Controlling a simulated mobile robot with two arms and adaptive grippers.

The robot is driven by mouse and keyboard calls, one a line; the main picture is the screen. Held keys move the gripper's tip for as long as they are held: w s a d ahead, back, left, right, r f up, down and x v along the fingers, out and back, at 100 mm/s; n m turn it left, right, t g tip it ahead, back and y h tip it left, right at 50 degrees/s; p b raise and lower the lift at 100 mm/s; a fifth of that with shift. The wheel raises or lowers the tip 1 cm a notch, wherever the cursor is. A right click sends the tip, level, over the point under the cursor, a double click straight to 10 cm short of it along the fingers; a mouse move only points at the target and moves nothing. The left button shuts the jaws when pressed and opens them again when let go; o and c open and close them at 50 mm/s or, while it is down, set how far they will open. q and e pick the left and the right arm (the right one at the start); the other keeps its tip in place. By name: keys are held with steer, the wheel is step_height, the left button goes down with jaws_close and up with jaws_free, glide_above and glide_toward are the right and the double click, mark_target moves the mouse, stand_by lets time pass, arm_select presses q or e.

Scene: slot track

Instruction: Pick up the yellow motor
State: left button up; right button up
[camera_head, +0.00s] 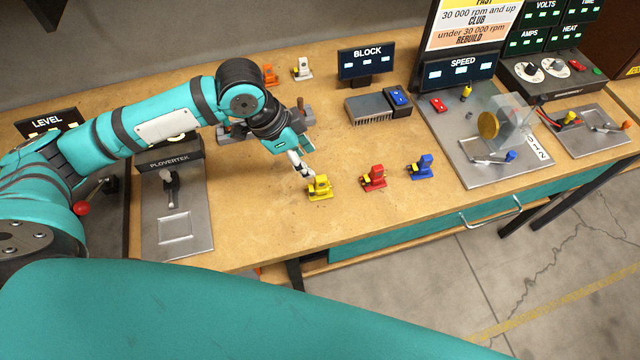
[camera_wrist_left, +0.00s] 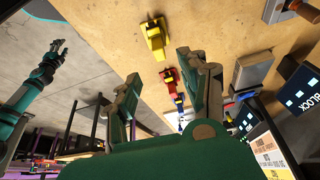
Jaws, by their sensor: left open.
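The yellow motor (camera_head: 319,187) stands on the wooden bench near its front edge. It also shows in the left wrist view (camera_wrist_left: 154,40), ahead of the fingertips. My left gripper (camera_head: 303,166) is just behind and to the left of the motor in the head view, pointing down toward it. In the left wrist view its two fingers (camera_wrist_left: 160,68) are spread with nothing between them, and the motor lies outside them. My right gripper (camera_wrist_left: 57,50) shows small at the left of the left wrist view, away from the bench; its jaws are too small to judge.
A red motor (camera_head: 373,178) and a blue motor (camera_head: 421,167) stand in a row to the right. Orange (camera_head: 269,75) and white (camera_head: 303,69) motors stand at the back. A lever plate (camera_head: 172,215) lies left, a test station (camera_head: 505,165) right. The bench front is clear.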

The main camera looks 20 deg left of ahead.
mark_target(319, 178)
arm_select(q)
steer(key=x, duration=0.4)
steer(key=p+x, duration=0.1)
steer(key=x, duration=0.3)
steer(key=shift+s+f+p, duration=0.1)
steer(key=shift+f+p, duration=0.1)
steer(key=shift+p, duration=0.15)
steer(key=shift+d+f, duration=0.2)
steer(key=shift+f, duration=0.2)
arm_select(e)
steer(key=shift+w+d+r, duration=0.25)
steer(key=shift+w+r, duration=0.55)
steer(key=shift+r, duration=0.2)
arm_select(q)
jaws_close()
